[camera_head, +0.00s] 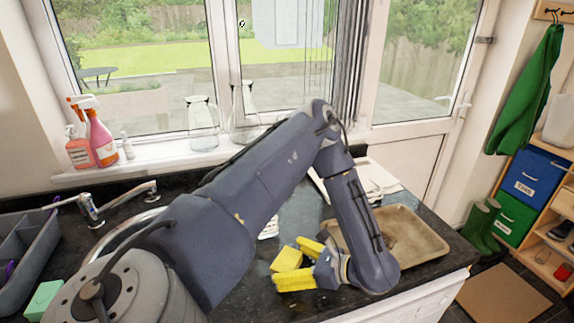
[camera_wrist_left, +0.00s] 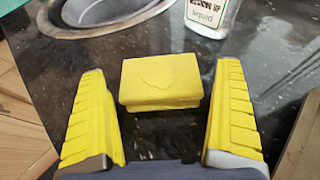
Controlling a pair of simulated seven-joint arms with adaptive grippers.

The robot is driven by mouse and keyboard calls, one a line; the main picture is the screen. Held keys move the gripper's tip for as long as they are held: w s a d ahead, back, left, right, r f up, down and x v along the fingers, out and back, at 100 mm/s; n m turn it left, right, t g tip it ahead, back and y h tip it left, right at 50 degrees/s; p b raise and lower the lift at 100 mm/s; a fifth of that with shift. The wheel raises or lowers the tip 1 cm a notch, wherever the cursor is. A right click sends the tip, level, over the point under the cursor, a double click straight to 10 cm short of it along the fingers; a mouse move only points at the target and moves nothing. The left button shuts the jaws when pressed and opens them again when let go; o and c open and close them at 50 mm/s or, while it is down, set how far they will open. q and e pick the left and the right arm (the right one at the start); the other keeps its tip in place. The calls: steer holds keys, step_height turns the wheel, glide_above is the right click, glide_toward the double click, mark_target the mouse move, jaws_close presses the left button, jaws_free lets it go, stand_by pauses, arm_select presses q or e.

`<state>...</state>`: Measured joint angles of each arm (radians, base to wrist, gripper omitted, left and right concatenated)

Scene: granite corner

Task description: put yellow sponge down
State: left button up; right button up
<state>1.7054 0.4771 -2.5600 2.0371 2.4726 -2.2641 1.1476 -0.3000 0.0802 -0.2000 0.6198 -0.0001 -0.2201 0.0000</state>
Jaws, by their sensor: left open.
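The yellow sponge (camera_head: 287,259) rests on the dark granite counter, left of the tray. In the left wrist view the sponge (camera_wrist_left: 161,82) lies between and a little beyond my gripper's yellow ridged fingers, with clear gaps on both sides. My left gripper (camera_head: 303,263) is low over the counter and open, its two yellow fingers spread around the sponge's near side without visible contact. It also shows in the left wrist view (camera_wrist_left: 163,125). My right gripper is not in view.
A beige tray (camera_head: 423,243) stands close to the right of my left gripper. A bottle labelled liquid (camera_wrist_left: 211,15) stands beyond the sponge, near the sink rim (camera_wrist_left: 70,27). A green sponge (camera_head: 43,299) and grey caddy (camera_head: 22,250) are at the far left.

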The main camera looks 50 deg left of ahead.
arm_select(q)
steer(key=shift+s+a+f, duration=0.2)
steer(key=shift+a+f, duration=0.05)
steer(key=shift+a, duration=0.2)
steer(key=c, duration=1)
steer(key=shift+r, duration=0.1)
steer(key=shift+c, duration=0.2)
